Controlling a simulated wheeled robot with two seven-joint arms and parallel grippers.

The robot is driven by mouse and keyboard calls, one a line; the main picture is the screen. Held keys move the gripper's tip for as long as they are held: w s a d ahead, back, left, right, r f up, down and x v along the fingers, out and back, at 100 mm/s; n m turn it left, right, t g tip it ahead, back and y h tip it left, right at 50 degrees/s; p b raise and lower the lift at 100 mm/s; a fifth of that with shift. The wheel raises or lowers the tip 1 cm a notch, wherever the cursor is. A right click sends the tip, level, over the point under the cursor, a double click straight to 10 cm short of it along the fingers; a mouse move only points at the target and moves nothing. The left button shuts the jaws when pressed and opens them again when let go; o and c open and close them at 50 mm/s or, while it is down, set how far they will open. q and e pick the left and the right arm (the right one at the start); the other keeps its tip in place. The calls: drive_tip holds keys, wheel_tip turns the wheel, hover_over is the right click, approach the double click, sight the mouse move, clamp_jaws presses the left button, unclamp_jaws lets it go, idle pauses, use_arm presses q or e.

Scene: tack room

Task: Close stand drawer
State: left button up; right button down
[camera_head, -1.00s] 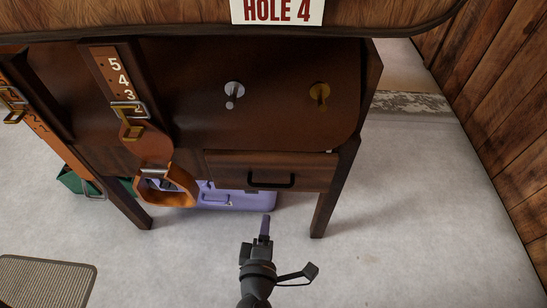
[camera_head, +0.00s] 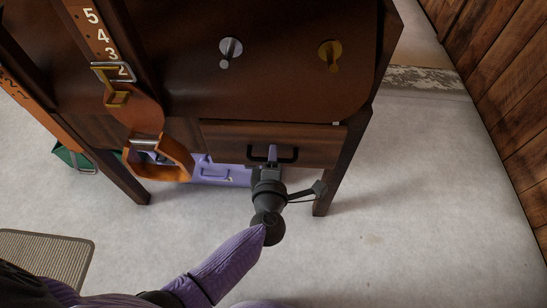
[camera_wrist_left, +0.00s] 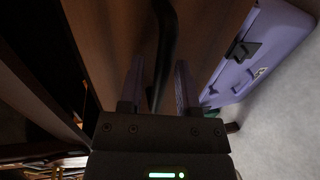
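The stand (camera_head: 180,80) is dark wood. Its drawer (camera_head: 228,137) has a black bar handle (camera_head: 292,155), and the drawer front seems to stand out a little from the stand; how far is hard to tell. My left gripper (camera_head: 271,152) is at the handle, in front of the drawer. In the left wrist view the gripper (camera_wrist_left: 158,80) has its two fingers apart, with the dark handle (camera_wrist_left: 165,40) between them and a gap showing beside it. The drawer's inside is hidden. My right gripper is not in view.
A purple case (camera_head: 222,173) sits on the floor under the drawer. An orange-brown strap (camera_head: 146,112) with buckles hangs left of the drawer. A green bin (camera_head: 68,155) and a mat (camera_head: 45,258) are at left. Floor is clear right of the stand.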

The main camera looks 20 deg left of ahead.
use_arm(q)
clamp_jaws()
idle(1.2)
